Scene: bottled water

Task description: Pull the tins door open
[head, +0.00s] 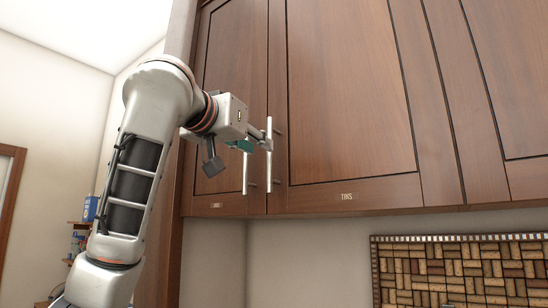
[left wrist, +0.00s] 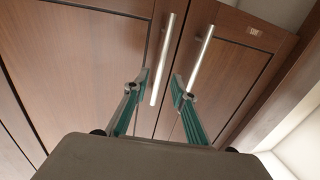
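The tins door (head: 345,95) is the wide brown cabinet door with a "TINS" label at its lower edge; it looks shut. Its upright silver bar handle (head: 269,165) is near its left edge. My left gripper (head: 262,142) is at this handle. In the left wrist view, which looks upside down, the fingers of my left gripper (left wrist: 161,80) are apart, with the tins handle (left wrist: 165,50) between them and gaps showing at its sides. One finger lies between the two handles. Contact with the handle cannot be told. My right gripper is not in view.
The narrower neighbouring door (head: 232,75) has its own bar handle (head: 246,175) close beside the tins handle. A cork board (head: 460,270) is on the wall below the cabinet. A small shelf (head: 82,225) with items stands at the far left.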

